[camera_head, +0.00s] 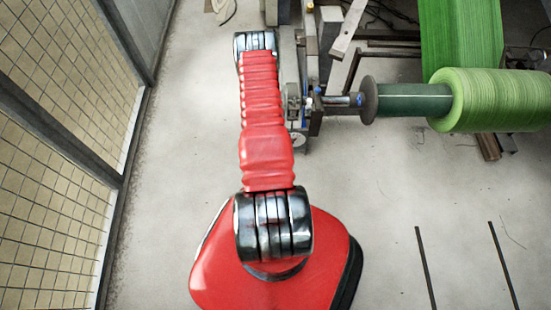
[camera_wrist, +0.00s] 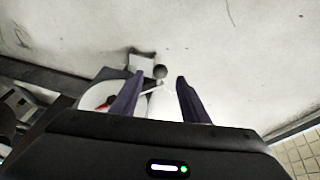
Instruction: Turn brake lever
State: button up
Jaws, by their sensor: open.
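In the wrist view my gripper (camera_wrist: 160,76) is open, with its two dark fingers apart. A dark ball knob (camera_wrist: 160,71), seemingly the end of the brake lever, shows between the fingertips. A pale rod (camera_wrist: 151,87) runs from near the knob down and left toward a round white dial with a red mark (camera_wrist: 96,97). I cannot tell how far the knob is from the fingers in depth, and no contact is visible. In the head view my red-sleeved arm reaches up to the machine, and neither my gripper nor the lever can be made out.
In the head view a green roll (camera_head: 490,100) sits on a shaft (camera_head: 412,100) at the right, with the machine frame (camera_head: 312,75) beside my arm. A mesh fence (camera_head: 50,180) stands at the left. Open floor (camera_head: 185,130) lies between fence and arm.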

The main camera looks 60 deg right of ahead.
jog(key=shift+x, duration=2.8)
jog(key=shift+c, duration=0.6)
grip_shut()
jog(key=shift+s, duration=0.1)
